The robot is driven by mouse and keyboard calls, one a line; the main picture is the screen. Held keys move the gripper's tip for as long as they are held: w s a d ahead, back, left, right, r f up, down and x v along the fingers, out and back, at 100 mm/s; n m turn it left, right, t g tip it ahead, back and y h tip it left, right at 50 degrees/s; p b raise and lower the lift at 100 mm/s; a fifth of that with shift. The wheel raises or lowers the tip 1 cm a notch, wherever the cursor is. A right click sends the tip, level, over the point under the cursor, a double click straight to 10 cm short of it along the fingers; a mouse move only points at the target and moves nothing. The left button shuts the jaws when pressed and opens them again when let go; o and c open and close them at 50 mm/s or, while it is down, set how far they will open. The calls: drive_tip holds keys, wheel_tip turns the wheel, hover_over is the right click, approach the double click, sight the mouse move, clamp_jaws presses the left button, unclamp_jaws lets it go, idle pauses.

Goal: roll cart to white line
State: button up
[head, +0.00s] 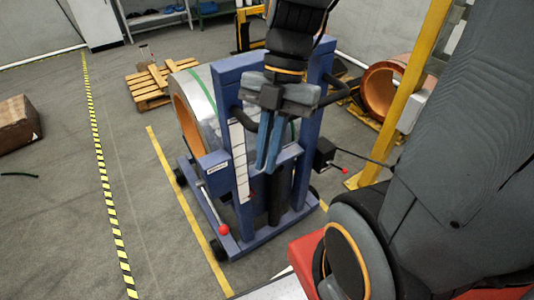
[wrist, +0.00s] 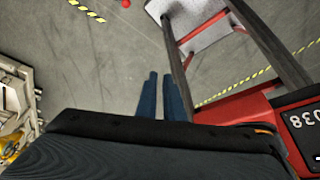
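The blue cart (head: 217,92) stands on the grey floor in the middle of the head view. It has a low wheeled base, two uprights and a red-knobbed lever (head: 223,230). A large roll (head: 195,95) with a silvery outside and copper-coloured end sits behind the uprights. My gripper (head: 267,168) hangs in front of the uprights in that picture, fingers down. Contact with the cart cannot be told. In the wrist view my gripper (wrist: 162,76) has its two blue fingers a little apart, with bare floor between them. I make out no clear white line.
A yellow line (head: 180,200) runs on the floor left of the cart, and yellow-black tape (head: 105,185) lies farther left. A wooden pallet (head: 150,88) and a brown box (head: 18,122) lie behind and left. A yellow post (head: 408,95) stands right. Floor between tape and cart is clear.

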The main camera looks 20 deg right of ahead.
drive_tip(key=shift+o, duration=1.1)
drive_tip(key=b+v, duration=0.1)
drive_tip(key=v, duration=0.6)
drive_tip(key=shift+r, duration=0.3)
